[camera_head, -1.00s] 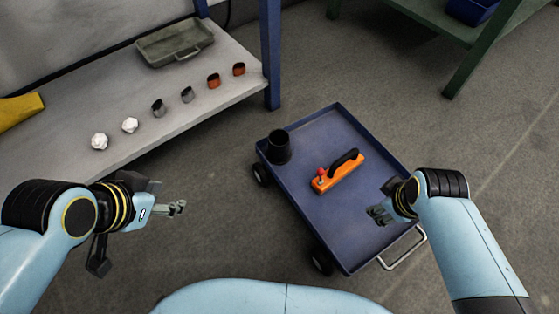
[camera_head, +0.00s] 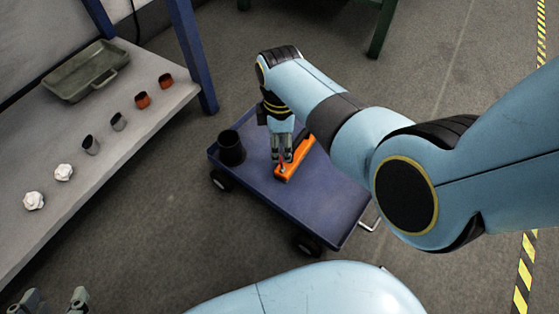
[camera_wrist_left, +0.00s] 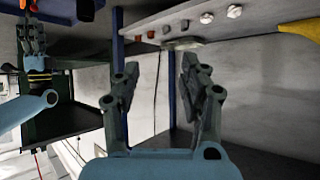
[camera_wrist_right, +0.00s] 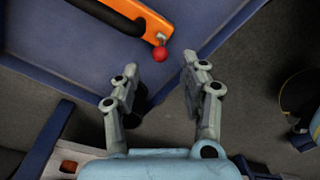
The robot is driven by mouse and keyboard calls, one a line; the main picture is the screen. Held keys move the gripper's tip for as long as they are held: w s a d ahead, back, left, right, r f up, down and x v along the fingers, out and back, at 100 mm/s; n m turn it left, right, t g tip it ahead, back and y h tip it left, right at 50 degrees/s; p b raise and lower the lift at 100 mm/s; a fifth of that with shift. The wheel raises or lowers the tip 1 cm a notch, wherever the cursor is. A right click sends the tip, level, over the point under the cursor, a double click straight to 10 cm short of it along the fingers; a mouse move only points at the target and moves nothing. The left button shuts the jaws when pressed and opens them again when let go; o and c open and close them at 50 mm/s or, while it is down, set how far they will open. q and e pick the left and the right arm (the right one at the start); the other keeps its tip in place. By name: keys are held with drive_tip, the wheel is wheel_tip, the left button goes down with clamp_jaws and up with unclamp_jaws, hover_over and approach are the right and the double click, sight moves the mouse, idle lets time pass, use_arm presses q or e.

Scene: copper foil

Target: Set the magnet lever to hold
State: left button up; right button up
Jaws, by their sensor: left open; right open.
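The orange magnet (camera_head: 297,160) with a black handle lies on the blue cart. Its small lever with a red ball knob (camera_wrist_right: 160,54) shows at the magnet's near end in the right wrist view. My right gripper (camera_head: 282,157) is over that end, pointing down, and partly hides the magnet. In the right wrist view the open fingers (camera_wrist_right: 161,65) stand on either side of the red knob; I cannot tell whether they touch it. My left gripper (camera_head: 54,298) is open and empty at the lower left, far from the cart.
The blue cart (camera_head: 322,217) also carries a black cup (camera_head: 231,148) left of my right gripper. A grey bench (camera_head: 92,182) at left holds a tray (camera_head: 86,70), several small cylinders and white knobs. Free floor lies between bench and cart.

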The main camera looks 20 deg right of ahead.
sight(281, 158)
drive_tip(key=shift+s+f+b, duration=0.15)
drive_tip(key=shift+f+b, duration=0.15)
drive_tip(key=shift+f, duration=0.4)
wheel_tip(281, 158, down, 2)
drive_tip(key=shift+f+b, duration=0.2)
drive_tip(key=shift+b, duration=0.65)
wheel_tip(281, 158, down, 2)
drive_tip(key=shift+f+b, duration=0.2)
drive_tip(key=shift+b, duration=0.7)
use_arm(q)
drive_tip(key=w+d+r+m+t+h, duration=0.1)
drive_tip(key=w+r+t, duration=0.4)
drive_tip(key=r, duration=0.6)
drive_tip(key=w+d+r+m+t+h, duration=0.1)
drive_tip(key=w+r+t, duration=0.5)
drive_tip(key=r, duration=0.6)
drive_tip(key=shift+d+m+t+h, duration=0.4)
drive_tip(key=shift+t+h, duration=0.2)
drive_tip(key=shift+h, duration=0.2)
drive_tip(key=shift+r, duration=0.1)
use_arm(e)
clamp_jaws()
